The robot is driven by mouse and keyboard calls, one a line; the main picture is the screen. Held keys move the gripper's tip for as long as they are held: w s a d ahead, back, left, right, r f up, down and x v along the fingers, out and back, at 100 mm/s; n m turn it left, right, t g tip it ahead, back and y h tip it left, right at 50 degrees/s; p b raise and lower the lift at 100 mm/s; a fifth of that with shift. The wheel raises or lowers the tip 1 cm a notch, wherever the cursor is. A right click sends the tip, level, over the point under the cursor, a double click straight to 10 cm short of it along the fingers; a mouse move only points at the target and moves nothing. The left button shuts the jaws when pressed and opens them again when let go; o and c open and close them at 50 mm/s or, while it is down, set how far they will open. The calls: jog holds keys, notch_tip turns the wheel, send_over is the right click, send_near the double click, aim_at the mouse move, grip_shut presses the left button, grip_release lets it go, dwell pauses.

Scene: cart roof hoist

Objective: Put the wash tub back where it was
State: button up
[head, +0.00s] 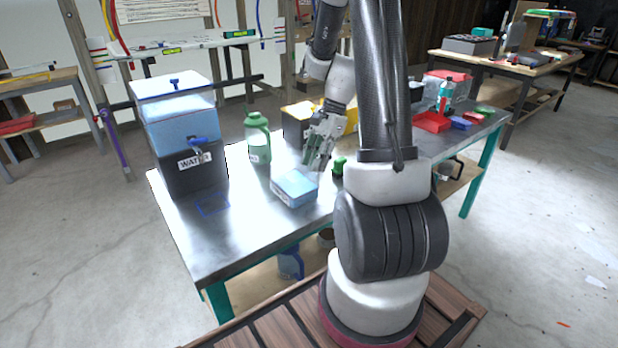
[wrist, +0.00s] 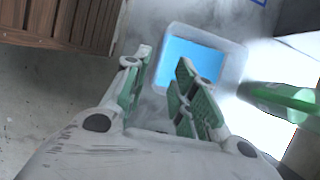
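The wash tub (head: 293,198) is a small pale, translucent square tub with blue inside. It stands upright on the metal bench (head: 240,245), right of a blue square outline (head: 212,204) marked on the bench top. My gripper (head: 318,163) is behind and above the tub in the head view, fingers pointing down. In the wrist view the tub (wrist: 237,62) lies beyond the fingertips, partly covered by the right finger. The fingers of my gripper (wrist: 165,60) are spread apart with nothing between them. The gripper seems apart from the tub.
A water dispenser (head: 180,150) labelled WATER stands at the bench's left, behind the outline. A green jug (head: 257,140) stands behind the tub, and a yellow-topped dark box (head: 297,125) behind my gripper. Red and blue bins (head: 432,122) are at the far right. The bench front-left is clear.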

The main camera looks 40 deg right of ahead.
jog(key=s+a+r+n+t+h, duration=0.1)
jog(key=s+a+r+n, duration=0.2)
jog(key=r, duration=0.4)
jog(key=s+a+r+n+h, duration=0.1)
jog(key=s+a+r+n, duration=0.2)
jog(key=r, duration=0.4)
jog(key=s+a+r+n+t+h, duration=0.2)
jog(key=s+r+n, duration=0.3)
jog(key=s+n, duration=0.6)
jog(key=shift+s+a+r+n+t+h, duration=0.2)
jog(key=shift+n+t+h, duration=0.1)
jog(key=shift+t, duration=0.4)
